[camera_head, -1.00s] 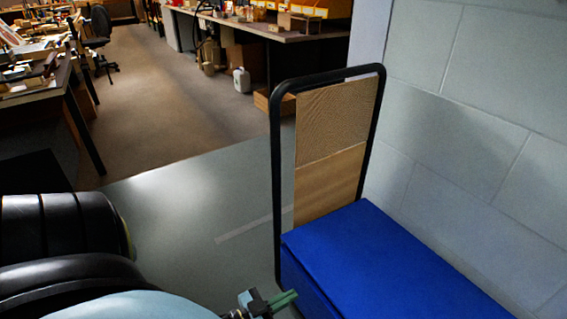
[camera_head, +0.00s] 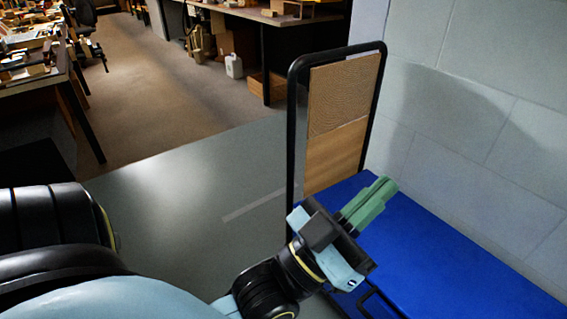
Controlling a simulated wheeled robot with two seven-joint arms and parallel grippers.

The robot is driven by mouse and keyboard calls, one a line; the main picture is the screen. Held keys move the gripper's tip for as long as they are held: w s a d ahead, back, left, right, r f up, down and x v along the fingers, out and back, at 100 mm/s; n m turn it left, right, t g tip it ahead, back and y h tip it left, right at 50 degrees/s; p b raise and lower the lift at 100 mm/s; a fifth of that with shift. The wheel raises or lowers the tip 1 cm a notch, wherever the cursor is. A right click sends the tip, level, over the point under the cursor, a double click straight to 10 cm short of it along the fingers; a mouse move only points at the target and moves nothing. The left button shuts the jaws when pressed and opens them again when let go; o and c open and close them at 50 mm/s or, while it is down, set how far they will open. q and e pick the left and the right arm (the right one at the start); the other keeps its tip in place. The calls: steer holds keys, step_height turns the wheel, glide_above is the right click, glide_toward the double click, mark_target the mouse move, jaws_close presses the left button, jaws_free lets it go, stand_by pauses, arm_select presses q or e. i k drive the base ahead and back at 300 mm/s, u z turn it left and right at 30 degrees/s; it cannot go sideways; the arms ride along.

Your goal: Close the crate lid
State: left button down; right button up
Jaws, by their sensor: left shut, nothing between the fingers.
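The blue crate lid (camera_head: 440,245) lies flat at the lower right, its right and near parts running out of the picture. It looks shut, though the seam under its front edge is mostly hidden. My left gripper (camera_head: 378,193) is over the far left part of the lid, its green fingers together and empty, pointing up and to the right. I cannot tell whether the fingers touch the lid. A dark handle-like bar (camera_head: 365,303) shows on the crate's front below the gripper. My right gripper is not in view.
A black tubular frame (camera_head: 293,130) with tan panels (camera_head: 338,110) stands at the crate's far end. A pale block wall (camera_head: 480,110) runs along the right. Grey floor (camera_head: 190,200) lies clear to the left. Workbenches stand farther back.

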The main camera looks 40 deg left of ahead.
mark_target(426, 268)
steer(key=k, duration=0.85)
steer(key=u, duration=0.75)
steer(key=i, duration=1.15)
steer(key=z, duration=0.55)
